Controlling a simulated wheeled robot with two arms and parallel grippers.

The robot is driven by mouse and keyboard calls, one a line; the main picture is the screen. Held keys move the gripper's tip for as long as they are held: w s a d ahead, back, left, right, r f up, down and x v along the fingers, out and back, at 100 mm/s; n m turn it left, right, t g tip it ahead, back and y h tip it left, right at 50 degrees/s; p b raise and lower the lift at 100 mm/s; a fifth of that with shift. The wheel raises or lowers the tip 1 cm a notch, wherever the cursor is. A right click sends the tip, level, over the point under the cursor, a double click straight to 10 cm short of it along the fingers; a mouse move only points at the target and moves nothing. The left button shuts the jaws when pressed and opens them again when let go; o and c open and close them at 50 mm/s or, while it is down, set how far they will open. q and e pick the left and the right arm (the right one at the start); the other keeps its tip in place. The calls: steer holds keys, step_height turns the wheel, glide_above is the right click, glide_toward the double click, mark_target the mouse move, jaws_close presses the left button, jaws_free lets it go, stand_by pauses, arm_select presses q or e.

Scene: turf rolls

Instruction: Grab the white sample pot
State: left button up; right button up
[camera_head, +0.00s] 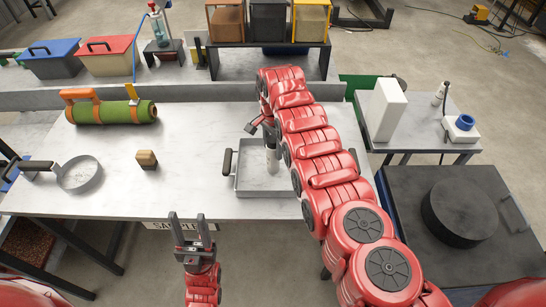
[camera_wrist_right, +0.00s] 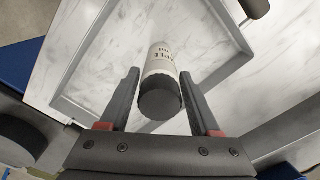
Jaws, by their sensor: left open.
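The white sample pot (camera_head: 272,161) stands in the grey tray (camera_head: 245,182), partly hidden by my right arm in the head view. In the right wrist view the pot (camera_wrist_right: 161,62) shows a printed label and a dark lid facing the camera. My right gripper (camera_wrist_right: 163,82) is open, with one finger on each side of the pot and visible gaps between. In the head view the right gripper (camera_head: 262,128) is at the pot's upper end, mostly hidden. My left gripper (camera_head: 190,222) is open and empty at the table's front edge.
A green roll with orange straps (camera_head: 110,112), a wooden block (camera_head: 147,159) and a round grey pan (camera_head: 80,175) lie on the left half of the table. The tray's raised rim and dark handle (camera_head: 227,162) are near the pot. A white box (camera_head: 386,110) stands on the right side table.

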jaws_close()
stand_by(0.4)
